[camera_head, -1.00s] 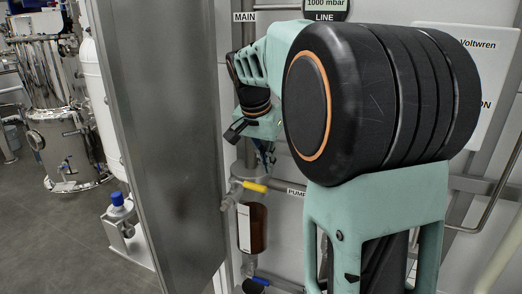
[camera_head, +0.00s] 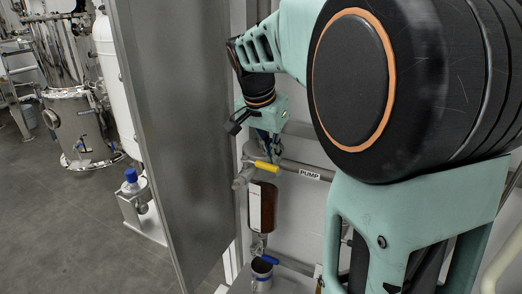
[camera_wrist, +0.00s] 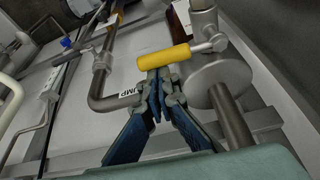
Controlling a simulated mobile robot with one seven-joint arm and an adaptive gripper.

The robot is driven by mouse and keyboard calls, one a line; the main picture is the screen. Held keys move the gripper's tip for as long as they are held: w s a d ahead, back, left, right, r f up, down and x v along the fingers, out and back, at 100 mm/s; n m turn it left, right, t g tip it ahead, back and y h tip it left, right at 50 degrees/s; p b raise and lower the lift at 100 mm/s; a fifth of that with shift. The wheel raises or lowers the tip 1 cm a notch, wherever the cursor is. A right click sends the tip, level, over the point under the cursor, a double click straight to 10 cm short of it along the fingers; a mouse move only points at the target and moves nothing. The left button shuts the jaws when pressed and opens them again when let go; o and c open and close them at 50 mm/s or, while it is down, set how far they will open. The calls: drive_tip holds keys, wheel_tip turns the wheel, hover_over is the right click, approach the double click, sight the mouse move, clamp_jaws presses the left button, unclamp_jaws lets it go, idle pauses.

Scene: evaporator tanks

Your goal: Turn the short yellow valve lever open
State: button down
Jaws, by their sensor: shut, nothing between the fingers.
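The short yellow valve lever (camera_head: 267,167) sits on the pipe beside the "PUMP" label in the head view, lying roughly along the pipe. In the wrist view the yellow lever (camera_wrist: 165,57) lies across the picture just beyond my fingertips, its metal stem running right to the valve body. My gripper (camera_head: 268,148) is just above the lever in the head view. In the wrist view my gripper (camera_wrist: 157,78) is shut and empty, with its tips close to the lever's underside. I cannot tell whether they touch it.
A brown bottle (camera_head: 262,208) with a white label hangs below the lever. A blue-handled valve (camera_head: 269,260) and a metal cup (camera_head: 262,274) are lower down. A tall grey metal panel (camera_head: 180,130) stands left of the arm. The "PUMP" pipe (camera_head: 290,168) runs right.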

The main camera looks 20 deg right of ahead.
sight(269, 169)
drive_tip(key=shift+s+a+m, duration=0.15)
drive_tip(key=shift+s+m, duration=0.05)
drive_tip(key=shift+m, duration=0.2)
drive_tip(key=a+m, duration=0.1)
drive_tip(key=s+a+m+g, duration=0.1)
drive_tip(key=m, duration=0.1)
drive_tip(key=shift+s+m+h, duration=0.25)
drive_tip(key=shift+m+h, duration=0.05)
drive_tip(key=shift+h, duration=0.1)
drive_tip(key=a+m+g, duration=0.1)
drive_tip(key=m, duration=0.1)
drive_tip(key=s+a+m, duration=0.1)
drive_tip(key=shift+a+m+g, duration=0.2)
drive_tip(key=shift+m+g, duration=0.2)
drive_tip(key=shift+w+a+m+g+p, duration=0.2)
drive_tip(key=shift+a+m+g+p, duration=0.15)
drive_tip(key=shift+a+m+p, duration=0.55)
drive_tip(key=shift+w+a+m+g+p, duration=0.3)
drive_tip(key=shift+a+m+p, duration=0.45)
drive_tip(key=shift+a+m, duration=0.35)
drive_tip(key=shift+w+a+m+g+p, duration=0.15)
drive_tip(key=shift+a+m+g+p, duration=0.2)
drive_tip(key=shift+a+m+p, duration=0.65)
drive_tip(key=shift+d, duration=0.3)
